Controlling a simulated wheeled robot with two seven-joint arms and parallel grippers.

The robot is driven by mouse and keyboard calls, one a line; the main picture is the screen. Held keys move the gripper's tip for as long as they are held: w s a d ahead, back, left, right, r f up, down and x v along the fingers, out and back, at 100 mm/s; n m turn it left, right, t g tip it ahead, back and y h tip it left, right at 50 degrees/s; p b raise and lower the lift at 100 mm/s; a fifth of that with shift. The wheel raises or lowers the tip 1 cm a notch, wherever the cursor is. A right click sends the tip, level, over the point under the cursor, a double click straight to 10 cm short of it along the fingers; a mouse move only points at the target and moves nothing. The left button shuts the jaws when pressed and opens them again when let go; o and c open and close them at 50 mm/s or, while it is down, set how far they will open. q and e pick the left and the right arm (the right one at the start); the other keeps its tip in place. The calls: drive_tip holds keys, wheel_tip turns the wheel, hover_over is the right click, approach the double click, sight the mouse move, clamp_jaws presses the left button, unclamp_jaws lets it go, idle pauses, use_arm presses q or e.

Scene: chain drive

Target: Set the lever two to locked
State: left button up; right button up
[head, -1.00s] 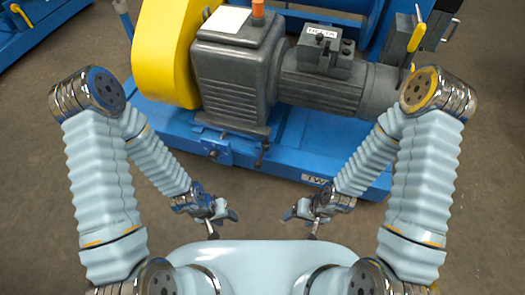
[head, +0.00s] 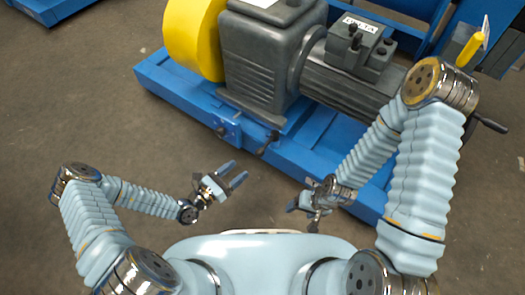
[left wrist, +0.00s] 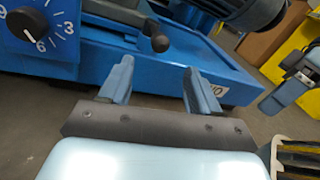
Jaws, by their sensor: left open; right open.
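A dark lever (head: 268,143) sticks out from the front of the blue machine base; its round grey end (left wrist: 160,43) and arm show in the left wrist view, beyond the fingers. No label marks it as lever two, and I cannot read its setting. A yellow-handled lever (head: 470,48) stands at the machine's right end. My left gripper (head: 236,174) is open and empty, in front of the base and apart from the dark lever; its fingers (left wrist: 157,68) also show in the left wrist view. My right gripper (head: 302,214) is open near the base's front edge.
A numbered dial (left wrist: 38,24) sits left of the dark lever. The grey gearbox (head: 262,60), grey motor (head: 345,85) and yellow guard (head: 192,38) stand on the blue base (head: 180,90). A black handle (head: 490,122) sticks out at right.

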sight(263, 150)
use_arm(q)
drive_tip(key=b+x, duration=0.1)
drive_tip(key=x, duration=1.2)
drive_tip(key=shift+w+d+b, duration=0.25)
drive_tip(key=shift+b, duration=0.05)
clamp_jaws()
